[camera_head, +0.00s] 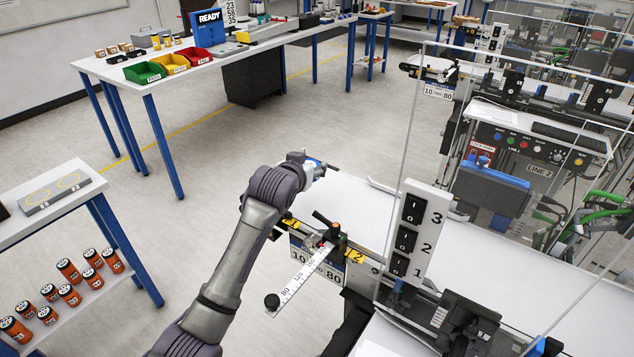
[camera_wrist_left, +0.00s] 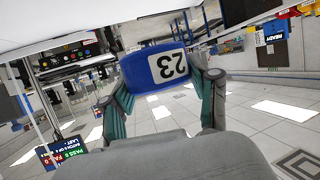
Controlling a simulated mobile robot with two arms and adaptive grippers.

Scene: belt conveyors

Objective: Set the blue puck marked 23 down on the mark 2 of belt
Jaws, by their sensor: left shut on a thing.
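The blue puck marked 23 (camera_wrist_left: 142,74) is held between the fingers of my left gripper (camera_wrist_left: 160,88) in the left wrist view, with its number turned upside down. In the head view my left gripper (camera_head: 318,168) is at the far left end of the white belt (camera_head: 365,207), and the arm hides most of the puck. The yellow mark 2 (camera_head: 355,256) is on the belt's near edge, to the right of and nearer than the gripper. A yellow mark 1 (camera_head: 290,222) is further left. I cannot tell whether the puck touches the belt. My right gripper is out of view.
A lever with a ruler arm (camera_head: 300,275) stands at the near belt edge between the marks. A switch panel numbered 1 to 3 (camera_head: 418,232) and a clear screen stand to the right. A table with coloured bins (camera_head: 170,65) is behind. The belt around mark 2 looks clear.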

